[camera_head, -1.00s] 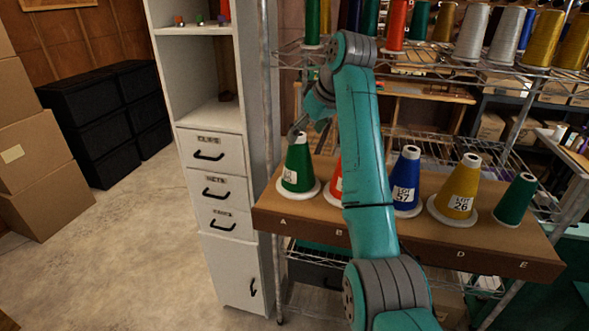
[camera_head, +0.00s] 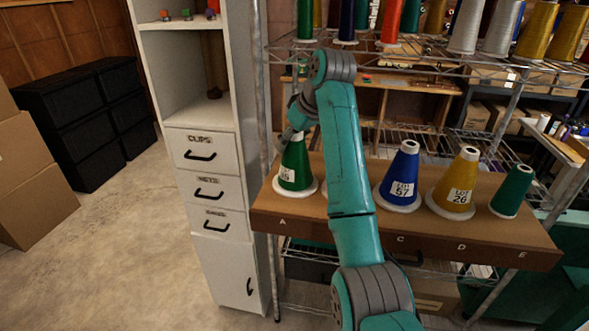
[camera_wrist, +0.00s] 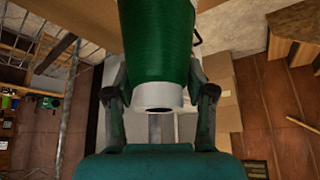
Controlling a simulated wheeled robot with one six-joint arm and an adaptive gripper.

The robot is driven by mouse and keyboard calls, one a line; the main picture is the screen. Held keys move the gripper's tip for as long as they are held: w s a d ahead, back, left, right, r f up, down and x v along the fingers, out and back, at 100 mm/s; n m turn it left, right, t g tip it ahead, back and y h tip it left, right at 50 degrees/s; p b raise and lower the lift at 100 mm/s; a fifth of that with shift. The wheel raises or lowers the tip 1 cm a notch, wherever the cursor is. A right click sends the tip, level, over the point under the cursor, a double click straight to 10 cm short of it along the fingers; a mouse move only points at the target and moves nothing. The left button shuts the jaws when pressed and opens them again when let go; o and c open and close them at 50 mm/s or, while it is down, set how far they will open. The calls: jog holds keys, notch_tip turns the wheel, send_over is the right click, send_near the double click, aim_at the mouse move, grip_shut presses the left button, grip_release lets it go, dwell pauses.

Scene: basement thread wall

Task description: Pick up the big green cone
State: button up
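The big green cone (camera_head: 294,168), with a white label and a white base, stands upright at spot A on the brown board (camera_head: 350,228). A smaller green cone (camera_head: 512,192) stands at spot E. My gripper (camera_head: 288,138) is at the top of the big green cone, on its far left side. In the wrist view, the fingers of my gripper (camera_wrist: 158,82) are spread on either side of the big green cone (camera_wrist: 157,45), near its narrow grey end. I cannot tell whether they touch it. My arm hides part of the board.
A blue cone (camera_head: 402,178) and a yellow cone (camera_head: 457,183) stand farther right on the board. A white drawer cabinet (camera_head: 210,185) stands close on the left. A wire shelf (camera_head: 435,65) with several spools is above and behind.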

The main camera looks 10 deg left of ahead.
grip_shut()
jog(key=shift+r, duration=0.1)
